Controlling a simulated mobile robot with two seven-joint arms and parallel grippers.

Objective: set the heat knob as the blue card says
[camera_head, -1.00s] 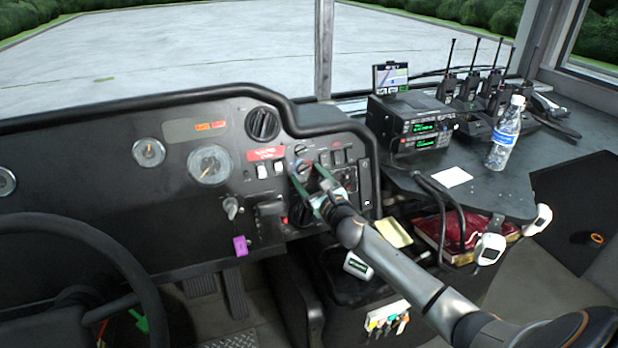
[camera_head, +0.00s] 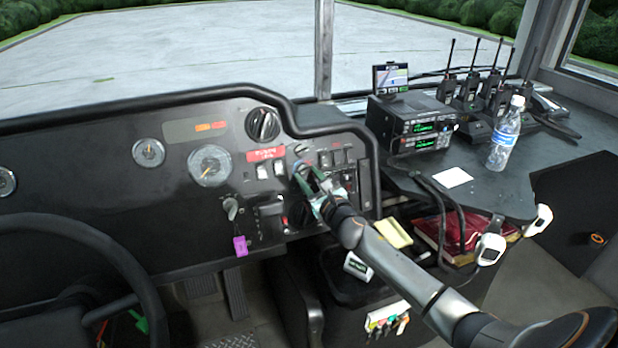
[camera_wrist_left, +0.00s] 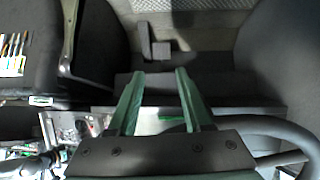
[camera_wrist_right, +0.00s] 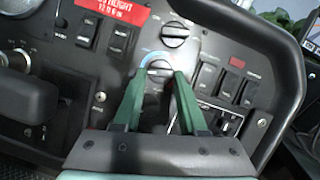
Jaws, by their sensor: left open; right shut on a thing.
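The heat knob (camera_wrist_right: 158,72) is a round dark knob with a blue-and-red arc around it, on the sloped dash panel. My right gripper (camera_head: 306,174) reaches in from the lower right to this panel and hides most of the knob in the head view. In the right wrist view my right gripper (camera_wrist_right: 158,76) has one green finger on each side of the knob and is shut on it. The knob's exact pointer setting is hard to read. My left gripper (camera_wrist_left: 159,74) is open and empty, in the left wrist view only. I cannot make out a blue card.
A similar dark knob (camera_wrist_right: 174,34) sits just above, with rocker switches (camera_wrist_right: 226,82) to the right. A larger knob (camera_head: 262,123) and red label (camera_head: 266,154) are nearby. A white card (camera_head: 453,177) and water bottle (camera_head: 504,135) are on the right-hand desk. The steering wheel (camera_head: 118,255) is lower left.

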